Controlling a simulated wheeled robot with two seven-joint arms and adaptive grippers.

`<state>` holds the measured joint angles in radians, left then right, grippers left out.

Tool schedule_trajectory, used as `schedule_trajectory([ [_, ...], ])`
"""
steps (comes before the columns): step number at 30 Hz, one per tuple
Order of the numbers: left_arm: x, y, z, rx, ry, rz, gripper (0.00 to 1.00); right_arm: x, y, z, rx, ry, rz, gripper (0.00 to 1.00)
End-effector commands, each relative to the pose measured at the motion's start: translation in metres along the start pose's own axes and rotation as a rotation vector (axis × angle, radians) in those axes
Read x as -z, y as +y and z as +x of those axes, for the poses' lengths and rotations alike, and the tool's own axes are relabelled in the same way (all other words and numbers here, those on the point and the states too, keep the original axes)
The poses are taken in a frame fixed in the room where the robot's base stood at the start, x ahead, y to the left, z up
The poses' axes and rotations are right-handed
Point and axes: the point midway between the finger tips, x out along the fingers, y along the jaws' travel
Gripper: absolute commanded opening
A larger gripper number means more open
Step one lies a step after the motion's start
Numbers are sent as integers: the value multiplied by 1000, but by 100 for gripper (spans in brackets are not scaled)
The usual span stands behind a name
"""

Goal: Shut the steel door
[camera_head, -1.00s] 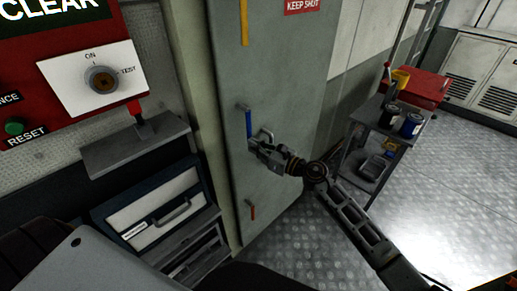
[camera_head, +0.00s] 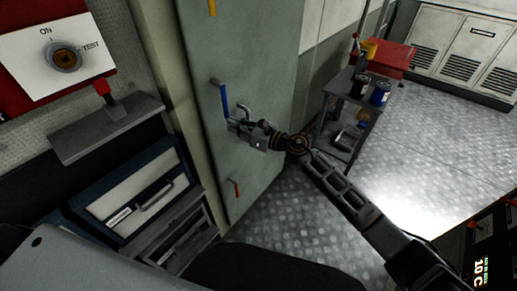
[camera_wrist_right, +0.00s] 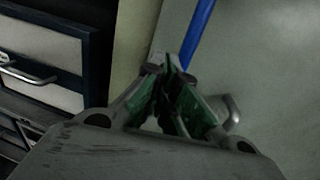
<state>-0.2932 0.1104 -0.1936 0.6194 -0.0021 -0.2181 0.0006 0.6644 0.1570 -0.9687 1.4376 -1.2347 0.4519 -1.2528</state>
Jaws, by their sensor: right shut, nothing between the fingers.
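The steel door (camera_head: 262,70) is a tall grey-green panel beside a cream frame post (camera_head: 180,90) in the head view. Its left edge runs close along the post; I cannot tell whether a gap is left. It carries a blue lever (camera_head: 225,100), a yellow lever (camera_head: 212,8) above and a red lever (camera_head: 236,188) below. My right gripper (camera_head: 233,124) is shut and empty, at the door's face by the blue lever's lower end. In the right wrist view its fingertips (camera_wrist_right: 171,66) are close to the blue lever (camera_wrist_right: 198,36); contact is unclear. My left gripper is out of view.
A drawer cabinet (camera_head: 135,197) stands left of the door under a grey ledge (camera_head: 108,128). A small trolley (camera_head: 338,97) with cans and a red box (camera_head: 393,58) stands right of the door. The tread-plate floor (camera_head: 430,140) is open on the right.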

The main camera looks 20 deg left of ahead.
Motion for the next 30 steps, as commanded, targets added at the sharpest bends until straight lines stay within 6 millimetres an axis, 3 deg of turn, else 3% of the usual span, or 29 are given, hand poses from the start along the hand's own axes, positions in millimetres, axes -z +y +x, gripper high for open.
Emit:
schedule_trajectory([
  [17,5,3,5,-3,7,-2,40,3,0,-24,3,3,1,0],
  [30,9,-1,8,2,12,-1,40,4,14,-59,4,4,1,0],
])
